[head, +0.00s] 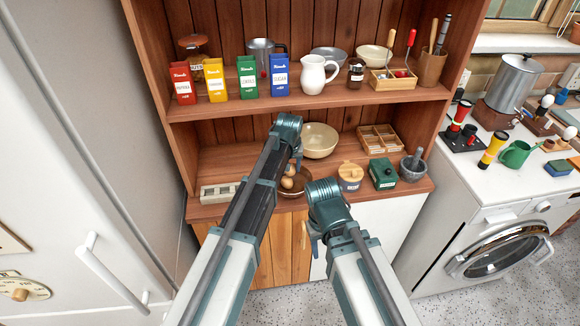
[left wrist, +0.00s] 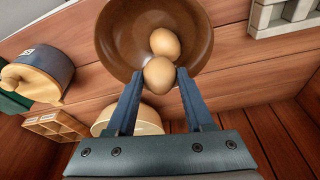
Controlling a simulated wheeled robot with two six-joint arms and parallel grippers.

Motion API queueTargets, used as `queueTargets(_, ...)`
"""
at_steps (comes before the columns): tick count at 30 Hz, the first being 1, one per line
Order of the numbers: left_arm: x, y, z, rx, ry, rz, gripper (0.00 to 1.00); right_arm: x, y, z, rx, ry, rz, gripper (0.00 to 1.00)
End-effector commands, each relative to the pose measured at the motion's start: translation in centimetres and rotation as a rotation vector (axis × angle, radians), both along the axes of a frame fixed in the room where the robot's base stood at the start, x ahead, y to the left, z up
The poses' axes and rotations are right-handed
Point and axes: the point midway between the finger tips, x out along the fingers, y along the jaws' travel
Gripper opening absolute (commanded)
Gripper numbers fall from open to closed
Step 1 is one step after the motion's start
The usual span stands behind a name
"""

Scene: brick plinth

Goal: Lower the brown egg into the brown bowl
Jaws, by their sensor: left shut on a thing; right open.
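The brown bowl (head: 303,190) stands on the wooden counter, partly hidden by my left arm in the head view. It also shows in the left wrist view (left wrist: 118,35), with a brown egg (left wrist: 165,41) lying inside. My left gripper (left wrist: 157,78) is shut on another brown egg (left wrist: 158,74), held between its fingertips at the bowl's rim side. The two eggs look close together; I cannot tell whether they touch, or how high the held egg is. My right gripper (head: 314,238) is open and empty in front of the counter, its fingers partly hidden by its wrist.
A cream bowl (head: 320,141) stands behind the brown bowl. A lidded pot (head: 350,176), a green box (head: 383,174) and a mortar (head: 413,170) stand to the right. A pale block (head: 218,193) lies to the left. The shelf above holds boxes and a white jug (head: 314,75).

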Motion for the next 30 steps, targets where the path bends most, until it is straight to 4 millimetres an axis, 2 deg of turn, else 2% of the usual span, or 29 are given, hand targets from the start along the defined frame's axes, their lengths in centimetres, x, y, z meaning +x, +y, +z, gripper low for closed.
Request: queueTargets(30, 0.00, 0.00, -0.59, 0.000, 0.000, 0.000, 0.34, -0.01, 0.00, -0.58, 0.000, 0.000, 0.000, 0.50)
